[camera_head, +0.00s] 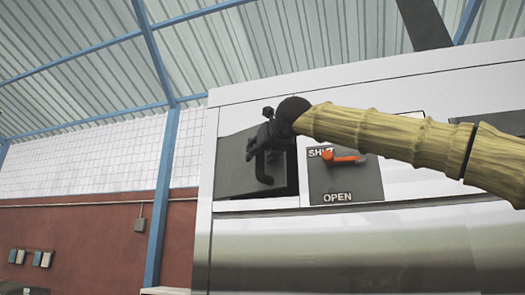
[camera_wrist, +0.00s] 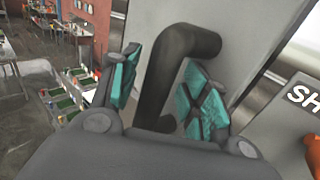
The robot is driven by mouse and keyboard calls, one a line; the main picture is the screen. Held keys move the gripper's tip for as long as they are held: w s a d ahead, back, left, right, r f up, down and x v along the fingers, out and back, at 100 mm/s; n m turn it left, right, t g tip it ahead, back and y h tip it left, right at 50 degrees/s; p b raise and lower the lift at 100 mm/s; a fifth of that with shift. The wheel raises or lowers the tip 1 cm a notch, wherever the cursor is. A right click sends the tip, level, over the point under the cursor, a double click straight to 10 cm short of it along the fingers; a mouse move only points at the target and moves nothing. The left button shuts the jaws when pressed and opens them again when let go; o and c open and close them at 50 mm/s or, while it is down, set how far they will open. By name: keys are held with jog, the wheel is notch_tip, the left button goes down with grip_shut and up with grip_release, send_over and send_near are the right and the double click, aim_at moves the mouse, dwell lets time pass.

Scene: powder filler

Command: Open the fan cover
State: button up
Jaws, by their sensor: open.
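The fan cover (camera_head: 236,168) appears as a dark grey panel set in the white machine front, left of the lever plate. It looks closed or nearly so. In the wrist view, the grey cover surface (camera_wrist: 235,38) carries a thick black C-shaped handle (camera_wrist: 158,85). My gripper (camera_head: 268,132) is in front of the cover at its right part. Its two teal-padded fingers are open, one on each side of the handle bar. Gaps show beside the bar, so the grip is not closed. In the head view, my gripper and the dark handle are hard to tell apart.
An orange-red lever (camera_head: 342,157) on a dark plate, marked SHUT and OPEN, is just right of the cover and points at right near SHUT. My arm crosses in front of the machine's right side. In the wrist view, tables and green-filled trays stand far off at left.

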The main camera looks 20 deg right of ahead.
jog(key=shift+s+d, duration=0.1)
jog(key=shift+d, duration=0.1)
jog(key=shift+c, duration=0.5)
jog(key=shift+a, duration=0.1)
grip_shut()
jog(key=shift+a+h, duration=0.1)
jog(key=shift+h, duration=0.2)
